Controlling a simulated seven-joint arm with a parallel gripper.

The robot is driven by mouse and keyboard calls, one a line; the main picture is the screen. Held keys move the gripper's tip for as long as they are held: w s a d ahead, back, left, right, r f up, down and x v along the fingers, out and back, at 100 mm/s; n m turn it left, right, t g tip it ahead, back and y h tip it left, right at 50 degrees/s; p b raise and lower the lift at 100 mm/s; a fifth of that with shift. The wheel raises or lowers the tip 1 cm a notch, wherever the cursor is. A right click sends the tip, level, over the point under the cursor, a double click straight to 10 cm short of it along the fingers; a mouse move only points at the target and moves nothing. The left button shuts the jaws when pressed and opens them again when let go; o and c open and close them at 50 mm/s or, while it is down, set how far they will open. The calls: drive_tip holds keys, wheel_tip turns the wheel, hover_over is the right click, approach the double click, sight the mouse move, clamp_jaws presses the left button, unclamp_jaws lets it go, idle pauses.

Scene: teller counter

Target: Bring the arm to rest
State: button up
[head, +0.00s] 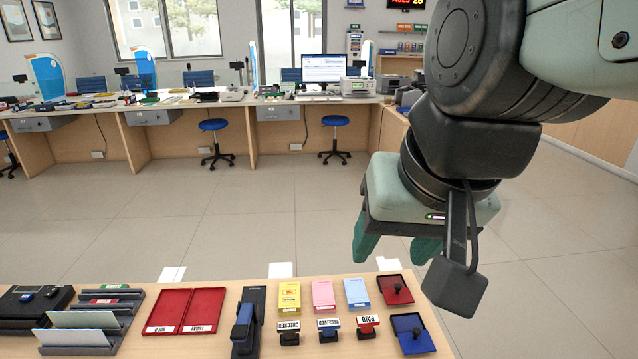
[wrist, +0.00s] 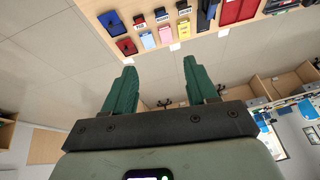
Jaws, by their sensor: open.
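My gripper (head: 396,246) hangs in the air beyond the far right edge of the near counter, its green fingers pointing down. In the wrist view my gripper (wrist: 157,88) shows two green fingers spread apart with nothing between them. Nothing touches the fingers. My arm comes in from the upper right of the head view.
The near counter (head: 265,345) holds red trays (head: 186,311), a stapler (head: 244,325), several stamps such as the PAID stamp (head: 367,325), coloured pads, a red ink pad (head: 395,289) and a blue ink pad (head: 413,334). Open floor (head: 250,220) separates it from the desks behind.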

drive_tip(key=s, duration=0.1)
drive_tip(key=n, duration=0.1)
drive_tip(key=s+r+h, duration=0.1)
drive_tip(key=shift+s+d+t, duration=0.3)
drive_tip(key=shift+d, duration=0.05)
drive_tip(key=shift+c, duration=0.4)
